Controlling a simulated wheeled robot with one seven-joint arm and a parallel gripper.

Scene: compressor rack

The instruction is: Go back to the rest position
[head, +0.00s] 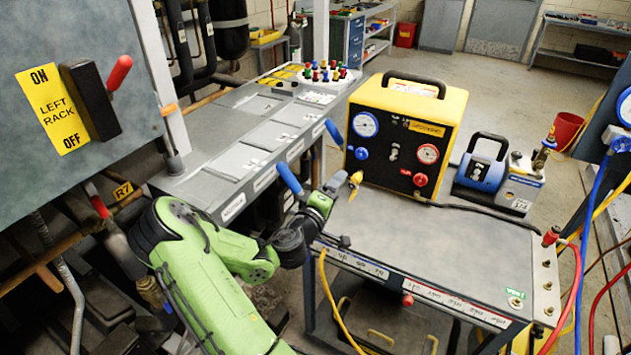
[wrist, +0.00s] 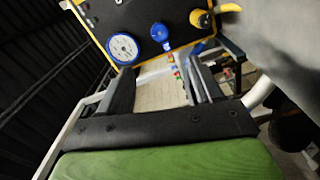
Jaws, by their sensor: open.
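My green arm reaches from the bottom left of the head view. My gripper (head: 337,183) is at its end, just left of the yellow recovery machine (head: 454,102) and above the left edge of the cart. In the wrist view my gripper (wrist: 162,78) shows two dark fingers spread apart with nothing between them. Beyond the fingertips is the machine's black front panel with a blue-rimmed gauge (wrist: 123,48), a blue knob (wrist: 159,32) and a yellow valve handle (wrist: 203,19). That yellow handle also shows in the head view (head: 355,180), close to the fingers; whether they touch is unclear.
The grey cart top (head: 440,245) is mostly bare in front of the machine. A blue vacuum pump (head: 484,170) stands to its right. Blue handles (head: 290,179) stick out from the grey bench (head: 215,165). The left rack's switch box (head: 90,100) stands near my arm. Hoses hang at right.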

